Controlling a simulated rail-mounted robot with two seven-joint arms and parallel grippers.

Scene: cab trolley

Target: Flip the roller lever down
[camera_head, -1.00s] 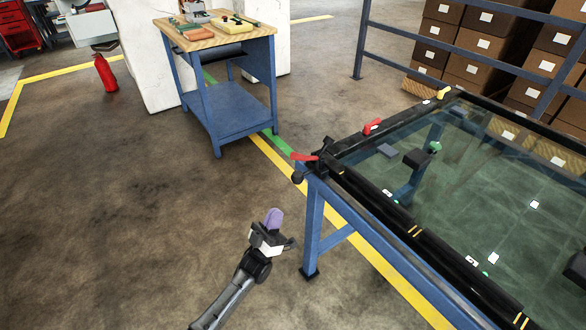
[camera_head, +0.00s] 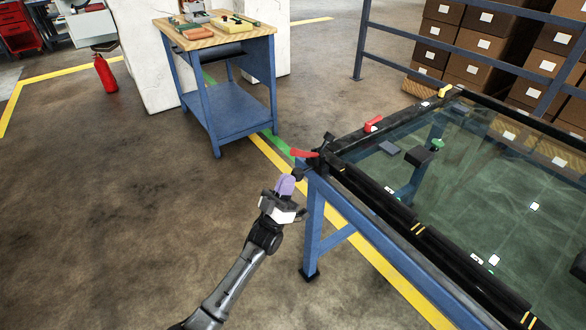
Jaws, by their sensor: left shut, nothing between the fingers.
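The blue trolley frame (camera_head: 313,225) with a dark glass panel stands at the right. A red lever (camera_head: 304,153) sticks out to the left at its near-left corner, beside black roller parts (camera_head: 325,150). A second red lever (camera_head: 373,122) and a yellow lever (camera_head: 445,90) sit along the far rail. I cannot tell from the picture which one is the roller lever. My left gripper (camera_head: 285,186), with purple fingertips, is shut and empty. It is just below and left of the corner lever, close to a black knob there. My right gripper is not in view.
A blue workbench (camera_head: 220,105) with a wooden top stands at the back. A blue railing (camera_head: 450,45) and stacked boxes (camera_head: 480,70) are at the far right. A fire extinguisher (camera_head: 105,73) is at the left. The floor left of the trolley is free.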

